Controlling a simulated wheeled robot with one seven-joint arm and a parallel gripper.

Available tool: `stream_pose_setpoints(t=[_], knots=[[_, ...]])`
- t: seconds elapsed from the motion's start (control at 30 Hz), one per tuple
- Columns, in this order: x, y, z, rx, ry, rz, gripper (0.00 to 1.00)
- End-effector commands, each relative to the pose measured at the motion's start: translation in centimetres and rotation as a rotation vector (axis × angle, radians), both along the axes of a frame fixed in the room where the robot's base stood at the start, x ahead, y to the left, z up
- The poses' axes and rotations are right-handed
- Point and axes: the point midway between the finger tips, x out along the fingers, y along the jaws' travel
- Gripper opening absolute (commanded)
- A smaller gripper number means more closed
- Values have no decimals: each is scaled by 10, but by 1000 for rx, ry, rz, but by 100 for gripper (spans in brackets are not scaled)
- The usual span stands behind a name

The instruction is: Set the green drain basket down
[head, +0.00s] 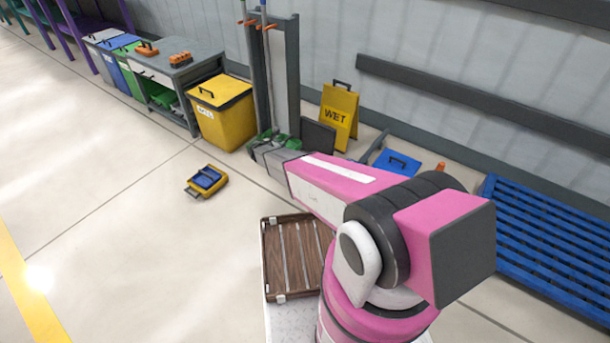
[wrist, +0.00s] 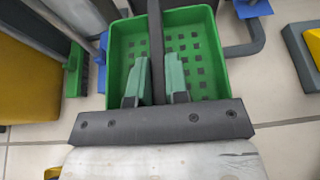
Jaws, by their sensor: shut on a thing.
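The green drain basket (wrist: 205,45) fills the middle of the wrist view, a shallow tray with a grid of square holes in its floor. A dark handle bar (wrist: 155,30) crosses over it. My gripper (wrist: 157,82) has its two green-grey fingers closed around this handle, over the basket. In the head view my gripper (head: 268,150) is at the far end of my arm, low by the dark rack. Only bits of green show around it there, and most of the basket is hidden. I cannot tell whether the basket touches the floor.
A yellow bin (head: 222,120) stands left of my gripper, and the yellow WET sign (head: 339,115) stands right. The dark tool rack (head: 294,75) is behind. A yellow-and-blue case (head: 207,181) lies on open floor. A brown slatted tray (head: 290,255) is near my base.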

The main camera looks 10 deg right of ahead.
Motion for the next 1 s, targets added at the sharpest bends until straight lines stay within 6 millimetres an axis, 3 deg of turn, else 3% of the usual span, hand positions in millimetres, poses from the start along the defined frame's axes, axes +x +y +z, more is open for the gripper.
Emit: stream_pose_setpoints(t=[0.03, 0.1, 0.3, 0.47, 0.57, 1.0], knots=[[10, 6, -28, 0, 3, 4, 0], [14, 11, -55, 1, 4, 11, 0], [19, 19, -108, 7, 6, 22, 0], [19, 18, -125, 8, 6, 27, 0], [21, 8, -132, 9, 7, 25, 0], [36, -74, -182, 7, 7, 25, 0]])
